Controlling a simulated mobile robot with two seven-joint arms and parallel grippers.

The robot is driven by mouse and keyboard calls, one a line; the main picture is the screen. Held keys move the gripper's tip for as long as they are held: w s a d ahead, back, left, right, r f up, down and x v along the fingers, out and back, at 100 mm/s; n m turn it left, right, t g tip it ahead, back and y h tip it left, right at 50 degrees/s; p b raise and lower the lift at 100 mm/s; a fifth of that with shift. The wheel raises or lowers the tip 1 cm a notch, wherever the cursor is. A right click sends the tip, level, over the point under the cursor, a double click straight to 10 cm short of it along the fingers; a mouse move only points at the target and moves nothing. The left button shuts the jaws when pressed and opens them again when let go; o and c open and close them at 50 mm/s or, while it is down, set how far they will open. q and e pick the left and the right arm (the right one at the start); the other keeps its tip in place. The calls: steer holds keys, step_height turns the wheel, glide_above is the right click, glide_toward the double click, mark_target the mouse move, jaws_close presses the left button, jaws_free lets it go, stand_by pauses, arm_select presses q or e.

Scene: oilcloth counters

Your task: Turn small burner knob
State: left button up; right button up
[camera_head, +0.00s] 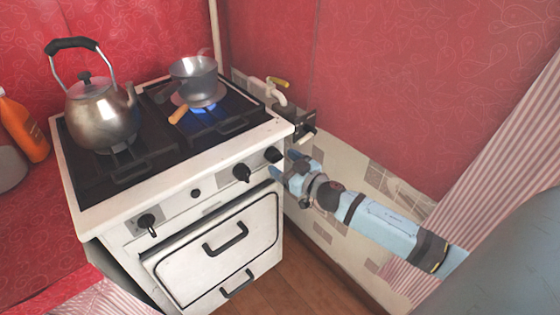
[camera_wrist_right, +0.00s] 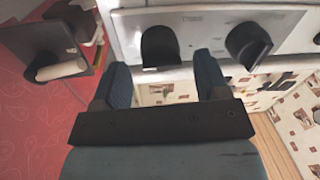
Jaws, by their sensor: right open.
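The white stove (camera_head: 190,160) has black knobs along its front panel. The rightmost knob (camera_head: 273,155) is small in the head view and sits beside the tips of my right gripper (camera_head: 283,164). In the right wrist view this knob (camera_wrist_right: 160,47) lies ahead of and between the two blue fingers, which are apart. I cannot tell whether they touch it. A second knob (camera_head: 241,172) is to its left; it also shows in the wrist view (camera_wrist_right: 248,43), tilted. A further knob (camera_head: 147,222) is at the left. A blue flame (camera_head: 205,108) burns under the saucepan. My left gripper is out of view.
A metal kettle (camera_head: 103,115) and a saucepan (camera_head: 194,75) stand on the stove top. An oven door (camera_head: 220,245) with a handle is below the panel. A black fixture (camera_head: 303,123) and tap are by the right wall. An orange bottle (camera_head: 22,125) stands left.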

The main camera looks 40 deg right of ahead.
steer(key=shift+w+a, duration=0.15)
steer(key=shift+w, duration=0.75)
steer(key=c, duration=0.9)
steer(key=shift+o, duration=0.2)
